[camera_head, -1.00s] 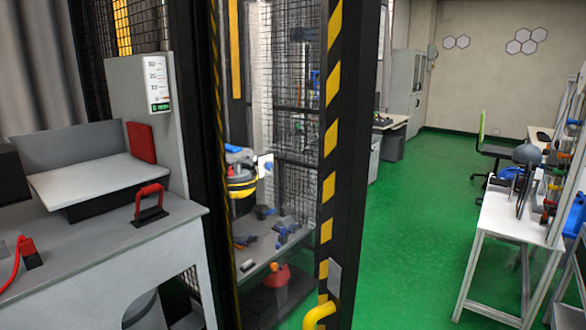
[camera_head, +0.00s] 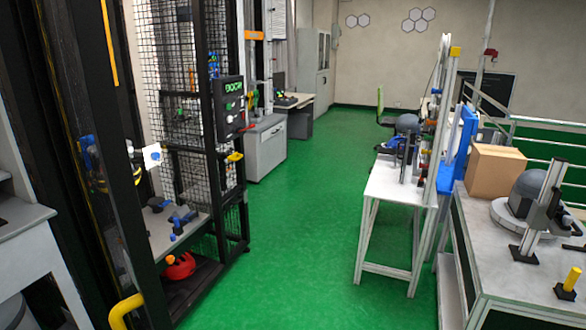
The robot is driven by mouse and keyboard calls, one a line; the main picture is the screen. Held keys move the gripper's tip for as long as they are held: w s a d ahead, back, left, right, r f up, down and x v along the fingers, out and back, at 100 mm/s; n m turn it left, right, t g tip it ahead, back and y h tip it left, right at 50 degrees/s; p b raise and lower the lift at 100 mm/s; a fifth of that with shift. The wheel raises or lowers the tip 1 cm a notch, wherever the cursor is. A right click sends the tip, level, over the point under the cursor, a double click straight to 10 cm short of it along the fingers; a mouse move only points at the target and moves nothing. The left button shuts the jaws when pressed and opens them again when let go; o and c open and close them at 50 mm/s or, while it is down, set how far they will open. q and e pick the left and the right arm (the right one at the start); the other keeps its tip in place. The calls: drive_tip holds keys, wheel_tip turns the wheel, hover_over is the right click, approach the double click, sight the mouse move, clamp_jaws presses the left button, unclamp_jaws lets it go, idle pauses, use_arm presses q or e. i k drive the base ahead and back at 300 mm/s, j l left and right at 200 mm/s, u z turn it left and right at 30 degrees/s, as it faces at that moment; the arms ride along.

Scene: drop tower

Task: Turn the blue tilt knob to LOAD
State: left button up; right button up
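I cannot make out a blue tilt knob or a LOAD mark in the head view. The drop tower's black mesh cage (camera_head: 165,60) stands at the left. Inside it, blue and black parts (camera_head: 184,217) lie on a grey shelf, and a blue item (camera_head: 87,145) shows behind the yellow-striped post, too small to name. A dark control panel (camera_head: 229,108) with a green label and several small buttons is on the cage's right side. Neither of my grippers is in view.
A green floor aisle (camera_head: 300,220) is clear. A white bench (camera_head: 390,182) with tools stands right of it. A nearer table (camera_head: 500,270) at the right carries a box (camera_head: 495,170) and a grey dome (camera_head: 528,185). A yellow bent tube (camera_head: 125,308) is low at left.

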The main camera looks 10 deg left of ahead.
sight(155, 156)
drive_tip(key=i+l+u, duration=0.45)
drive_tip(key=i+l, duration=0.8)
